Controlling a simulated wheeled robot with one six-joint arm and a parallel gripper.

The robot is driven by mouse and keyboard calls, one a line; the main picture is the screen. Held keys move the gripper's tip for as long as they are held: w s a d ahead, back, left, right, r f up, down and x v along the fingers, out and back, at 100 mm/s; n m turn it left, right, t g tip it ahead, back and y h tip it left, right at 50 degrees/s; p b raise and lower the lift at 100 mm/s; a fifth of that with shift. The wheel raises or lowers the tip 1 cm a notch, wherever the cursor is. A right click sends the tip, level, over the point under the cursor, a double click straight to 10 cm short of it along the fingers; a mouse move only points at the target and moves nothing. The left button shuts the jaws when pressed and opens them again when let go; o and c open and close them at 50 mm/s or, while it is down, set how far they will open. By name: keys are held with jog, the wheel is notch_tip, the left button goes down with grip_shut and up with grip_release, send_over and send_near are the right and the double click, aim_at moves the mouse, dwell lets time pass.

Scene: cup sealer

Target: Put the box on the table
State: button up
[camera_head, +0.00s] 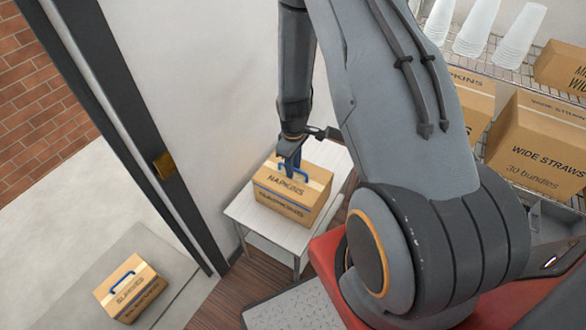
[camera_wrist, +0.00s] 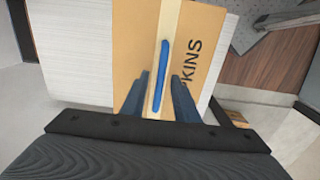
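A cardboard box labelled NAPKINS (camera_head: 292,196) with a blue handle stands upright on a small white table (camera_head: 240,213). In the wrist view the box (camera_wrist: 205,45) shows its top with pale tape, the blue handle (camera_wrist: 161,72) and part of the word. The white table (camera_wrist: 75,55) shows beside it. My gripper (camera_head: 290,163) is down at the top of the box. In the wrist view my gripper (camera_wrist: 159,82) has its two fingers apart, one on each side of the handle, with gaps visible. How deep the fingers reach is hard to tell.
Another handled cardboard box (camera_head: 130,288) sits on the pale floor at lower left, beyond a dark door frame (camera_head: 130,130). A wire shelf at right holds cardboard boxes (camera_head: 540,145) and stacked clear cups (camera_head: 518,35). A white wall (camera_head: 200,90) stands behind the table.

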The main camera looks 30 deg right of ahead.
notch_tip(320, 180, up, 11)
jog(key=b, duration=0.2)
jog(key=s+a+r+m, duration=0.3)
jog(key=s+a+r, duration=0.1)
jog(key=s+r, duration=0.3)
jog(key=s+a+r+m, duration=0.3)
jog(key=s+a+r, duration=0.2)
jog(key=s+r, duration=0.3)
jog(key=shift+a+r+m+t, duration=0.15)
jog(key=shift+r+m+t, duration=0.2)
jog(key=shift+r, duration=0.35)
